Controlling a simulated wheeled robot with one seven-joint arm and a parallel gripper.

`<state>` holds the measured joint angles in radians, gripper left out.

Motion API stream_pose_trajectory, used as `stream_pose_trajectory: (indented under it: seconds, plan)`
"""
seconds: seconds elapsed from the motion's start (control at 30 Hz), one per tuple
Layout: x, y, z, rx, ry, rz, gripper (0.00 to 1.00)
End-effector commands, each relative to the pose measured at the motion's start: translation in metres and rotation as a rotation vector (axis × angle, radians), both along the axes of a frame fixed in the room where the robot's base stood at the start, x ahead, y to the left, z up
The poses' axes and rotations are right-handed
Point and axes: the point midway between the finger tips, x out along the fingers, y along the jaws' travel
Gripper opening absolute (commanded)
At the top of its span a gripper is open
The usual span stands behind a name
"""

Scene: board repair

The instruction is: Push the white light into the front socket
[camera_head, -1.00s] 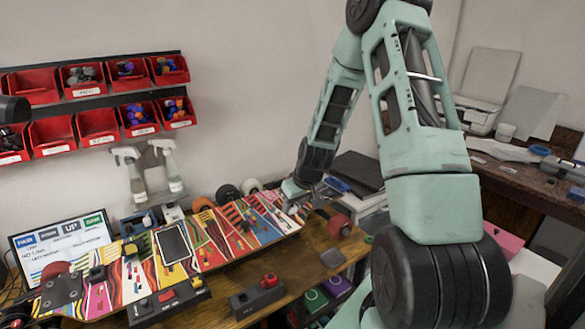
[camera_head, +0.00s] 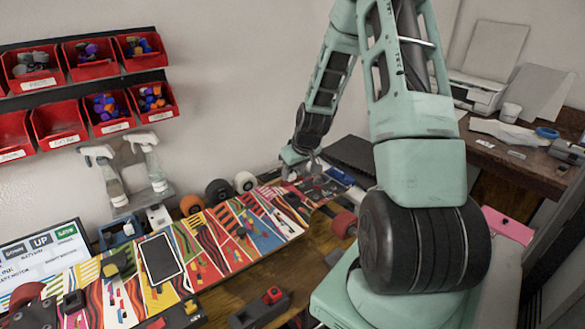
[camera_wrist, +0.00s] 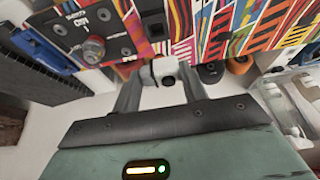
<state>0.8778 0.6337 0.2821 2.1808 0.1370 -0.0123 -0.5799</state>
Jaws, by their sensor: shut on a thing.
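My gripper (camera_wrist: 162,88) shows in the wrist view with its two grey fingers around a small white block with a dark round face, which I take for the white light (camera_wrist: 155,71). In the head view my gripper (camera_head: 303,168) is beside the far right end of the colourful striped board (camera_head: 205,245); the light is too small to make out there. The board (camera_wrist: 215,40) fills the top of the wrist view, just beyond the fingertips. I cannot pick out the front socket, nor tell if the light touches the board.
Spray bottles (camera_head: 125,178) and red bins (camera_head: 58,120) are behind, left.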

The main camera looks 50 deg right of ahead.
Motion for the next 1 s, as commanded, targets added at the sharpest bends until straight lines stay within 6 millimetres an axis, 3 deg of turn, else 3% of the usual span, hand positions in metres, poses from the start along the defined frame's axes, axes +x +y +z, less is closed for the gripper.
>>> stream_pose_trajectory:
  seconds: [0.5,1.0]
  plan:
    - [0.0,0.0,-0.045,0.0,0.0,0.001,0.19]
    - [0.0,0.0,-0.049,0.0,0.0,0.0,0.19]
